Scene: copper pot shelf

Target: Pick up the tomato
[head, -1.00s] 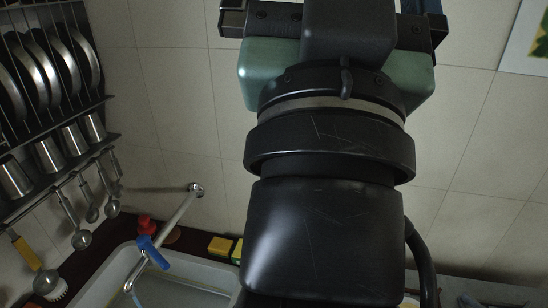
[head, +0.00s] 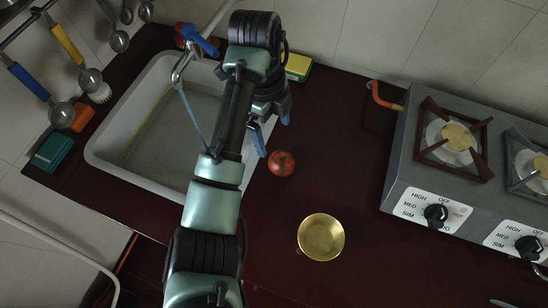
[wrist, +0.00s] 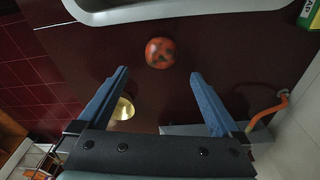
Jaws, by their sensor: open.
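The tomato (head: 281,163) is red with dark patches and sits on the dark red counter just right of the sink. It also shows in the wrist view (wrist: 160,53), ahead of and between my fingertips, with a clear gap. My gripper (wrist: 158,72) is open and empty, its two blue fingers apart. In the head view my gripper (head: 272,134) is above the counter by the sink's right edge, close to the tomato and partly hidden by my own arm.
A sink (head: 118,160) lies left of the tomato. A brass bowl (head: 320,237) stands nearer on the counter, and a grey stove (head: 408,160) is at the right. A yellow-green sponge box (head: 298,67) is behind. Bare counter lies between tomato and stove.

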